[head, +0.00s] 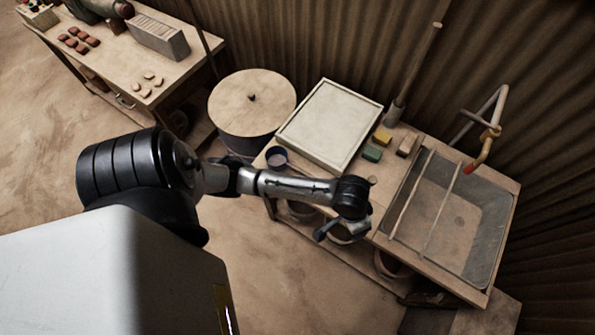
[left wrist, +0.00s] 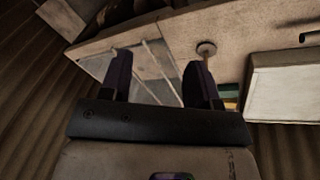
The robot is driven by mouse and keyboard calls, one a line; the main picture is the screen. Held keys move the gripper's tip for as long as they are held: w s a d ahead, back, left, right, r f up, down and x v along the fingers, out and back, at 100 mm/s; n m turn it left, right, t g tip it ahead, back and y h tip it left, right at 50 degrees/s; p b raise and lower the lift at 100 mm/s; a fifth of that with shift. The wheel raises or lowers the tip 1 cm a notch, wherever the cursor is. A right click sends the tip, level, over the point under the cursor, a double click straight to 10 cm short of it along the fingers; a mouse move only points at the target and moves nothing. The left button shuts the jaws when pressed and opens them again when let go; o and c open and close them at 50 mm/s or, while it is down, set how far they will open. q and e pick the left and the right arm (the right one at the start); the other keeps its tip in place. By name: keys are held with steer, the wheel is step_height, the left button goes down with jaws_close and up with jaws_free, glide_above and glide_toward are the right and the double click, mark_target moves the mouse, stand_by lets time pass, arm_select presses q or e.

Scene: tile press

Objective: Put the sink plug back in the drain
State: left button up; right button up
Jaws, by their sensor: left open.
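The sink plug (head: 372,180) looks like a small round disc lying on the wooden bench top, left of the sink (head: 480,262). In the left wrist view the plug (left wrist: 206,48) shows as a pale disc just past the tip of the right-hand finger. The sink is a sunken grey basin with two thin rods across it; a small reddish spot shows on its floor, and I cannot tell if it is the drain. My left gripper (head: 328,231) is at the bench's front edge. In the wrist view its fingers (left wrist: 160,62) are apart and empty. My right gripper is out of view.
A tap (head: 483,152) hangs over the sink's back side. A lidded drum (head: 251,101) stands farther left.

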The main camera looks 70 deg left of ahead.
arm_select(q)
steer(key=s+a+m+t+y, duration=0.1)
steer(key=s+a+m, duration=0.2)
steer(key=s, duration=1.2)
steer(key=shift+r+t+y, duration=0.3)
steer(key=shift+y, duration=0.1)
arm_select(e)
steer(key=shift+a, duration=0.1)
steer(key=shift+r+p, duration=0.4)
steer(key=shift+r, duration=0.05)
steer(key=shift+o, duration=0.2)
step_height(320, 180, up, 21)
steer(key=p, duration=2.1)
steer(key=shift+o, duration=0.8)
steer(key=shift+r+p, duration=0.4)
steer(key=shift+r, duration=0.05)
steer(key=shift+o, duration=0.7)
arm_select(q)
step_height(320, 180, up, 22)
steer(key=shift+r, duration=0.2)
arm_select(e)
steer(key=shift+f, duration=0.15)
